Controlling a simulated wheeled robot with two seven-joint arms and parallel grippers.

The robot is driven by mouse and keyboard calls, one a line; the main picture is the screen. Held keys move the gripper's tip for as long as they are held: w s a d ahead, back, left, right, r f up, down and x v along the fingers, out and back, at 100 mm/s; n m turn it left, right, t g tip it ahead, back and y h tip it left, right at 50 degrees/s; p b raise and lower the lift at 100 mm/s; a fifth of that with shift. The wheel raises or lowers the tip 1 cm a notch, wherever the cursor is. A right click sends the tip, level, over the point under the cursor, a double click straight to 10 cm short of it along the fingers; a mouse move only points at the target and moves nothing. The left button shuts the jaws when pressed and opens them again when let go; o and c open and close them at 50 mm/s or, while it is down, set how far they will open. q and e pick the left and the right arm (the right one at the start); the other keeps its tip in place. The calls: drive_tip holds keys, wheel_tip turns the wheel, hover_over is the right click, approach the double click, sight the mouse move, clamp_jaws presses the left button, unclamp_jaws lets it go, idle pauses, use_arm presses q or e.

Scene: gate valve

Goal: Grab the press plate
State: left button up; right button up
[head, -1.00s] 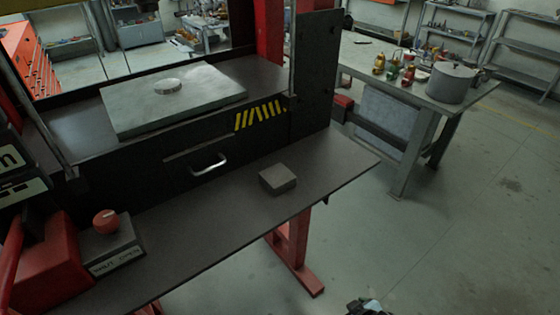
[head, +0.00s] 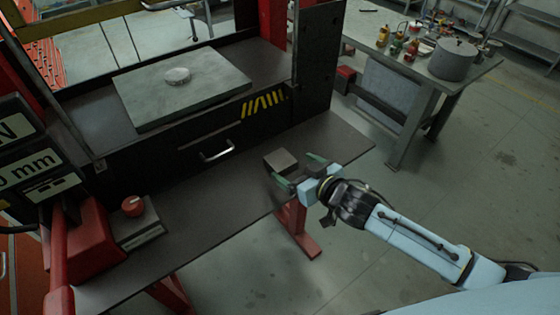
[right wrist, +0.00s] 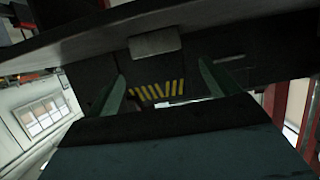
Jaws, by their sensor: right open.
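The press plate (head: 281,160) looks to be the small grey block lying flat on the dark front shelf (head: 230,215) of the press. It also shows in the right wrist view (right wrist: 155,43), ahead of the fingers at the top. My right gripper (head: 291,167) is open, its two green fingers apart and pointing at the block from the front right. In the right wrist view the fingers (right wrist: 162,84) have an empty gap between them. Whether either finger touches the block is unclear. My left gripper is not in view.
A larger pale slab (head: 215,82) with a round disc (head: 177,75) sits in the press. A drawer handle (head: 217,151) is behind the shelf. A box with a red knob (head: 133,206) stands at left. A bench with a pot (head: 452,60) is at back right.

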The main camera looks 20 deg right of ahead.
sight(278, 157)
drive_tip(key=shift+f+x, duration=0.15)
drive_tip(key=shift+x, duration=1.9)
drive_tip(key=shift+f+x, duration=0.2)
drive_tip(key=shift+x, duration=1.8)
drive_tip(key=shift+s+d, duration=0.1)
drive_tip(key=shift+s, duration=0.05)
drive_tip(key=c, duration=1.9)
drive_tip(key=shift+r, duration=0.3)
clamp_jaws()
